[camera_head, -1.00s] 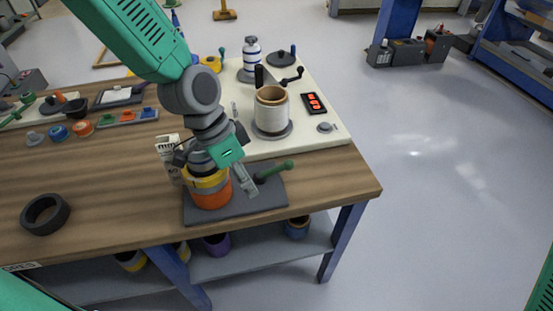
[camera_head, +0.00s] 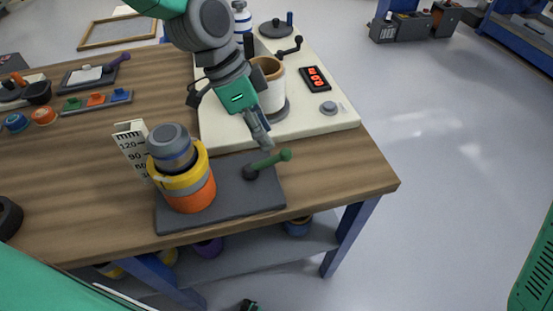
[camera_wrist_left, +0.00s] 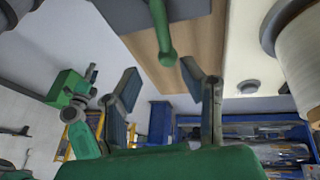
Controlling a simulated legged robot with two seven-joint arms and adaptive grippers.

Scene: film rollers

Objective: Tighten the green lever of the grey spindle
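The green lever (camera_head: 270,162) sticks up at a slant to the right from the dark grey base plate (camera_head: 235,198) of the spindle. The grey spindle (camera_head: 172,145) stands at the left of that plate, with yellow and orange rolls (camera_head: 188,188) around its lower part. My left gripper (camera_head: 263,138) is just behind the lever, fingers pointing down. In the left wrist view its fingers (camera_wrist_left: 160,72) are spread and empty, and the lever's knob (camera_wrist_left: 167,57) shows near the gap between them. I cannot tell whether they touch it. A small dark part (camera_head: 248,304) at the bottom edge may be my right gripper.
A white panel (camera_head: 335,115) behind holds a spindle with a white roll (camera_head: 272,95), a red display (camera_head: 314,78) and a crank. A white scale card (camera_head: 131,145) stands left of the rolls. The wooden table's (camera_head: 345,185) right front corner is clear.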

